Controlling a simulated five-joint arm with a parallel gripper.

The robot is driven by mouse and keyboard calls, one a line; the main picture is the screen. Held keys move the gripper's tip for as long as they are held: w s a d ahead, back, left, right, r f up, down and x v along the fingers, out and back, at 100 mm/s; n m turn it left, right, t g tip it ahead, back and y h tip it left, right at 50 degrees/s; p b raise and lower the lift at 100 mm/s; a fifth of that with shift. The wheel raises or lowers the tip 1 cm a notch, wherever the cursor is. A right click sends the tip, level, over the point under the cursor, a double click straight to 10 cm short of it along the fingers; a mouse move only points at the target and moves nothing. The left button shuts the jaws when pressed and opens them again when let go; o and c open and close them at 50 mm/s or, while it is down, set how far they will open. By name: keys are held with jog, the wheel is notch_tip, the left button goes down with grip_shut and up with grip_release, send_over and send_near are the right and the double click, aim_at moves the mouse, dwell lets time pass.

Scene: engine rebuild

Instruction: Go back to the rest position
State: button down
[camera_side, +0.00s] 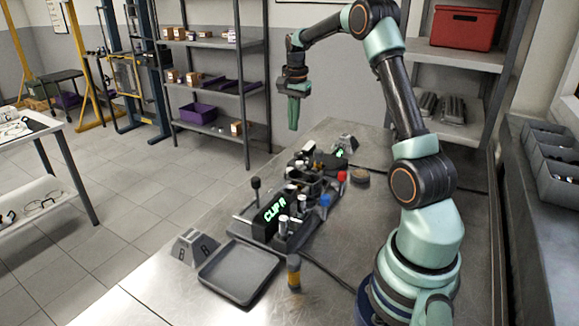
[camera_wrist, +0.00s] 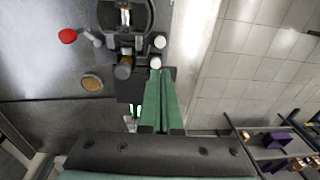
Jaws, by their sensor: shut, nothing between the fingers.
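My gripper (camera_side: 294,112) hangs in the air above and beyond the far end of the work fixture, fingers pointing down. Its green fingers are shut together with nothing between them, and they also show in the wrist view (camera_wrist: 160,78). The work fixture (camera_side: 290,205) stands on the metal bench (camera_side: 340,285), with a lit "CLIP A" display, several pegs, a red knob and a blue knob. My gripper is apart from the fixture. In the wrist view the fingers overlap the fixture's edge only in the picture.
An empty grey tray (camera_side: 240,272) and a block marked B (camera_side: 193,247) sit at the bench's near left. A round tan-topped piece (camera_side: 360,177) lies right of the fixture. Shelves with boxes (camera_side: 215,85) stand behind.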

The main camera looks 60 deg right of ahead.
jog(key=s+a+r+n+t, duration=0.1)
jog(key=a+r+n, duration=0.3)
jog(key=a, duration=0.4)
jog(key=s+a+r+n+t, duration=0.1)
jog(key=a+r+n, duration=0.3)
jog(key=a, duration=0.4)
jog(key=s+a+n+t, duration=0.1)
jog(key=s+a+n, duration=0.4)
jog(key=a, duration=0.2)
jog(key=s+a+f+n+t, duration=0.1)
jog(key=s+a+n+t, duration=0.1)
jog(key=s+a+n, duration=0.3)
jog(key=a, duration=0.2)
jog(key=shift+a+f, duration=0.15)
jog(key=shift+a, duration=0.15)
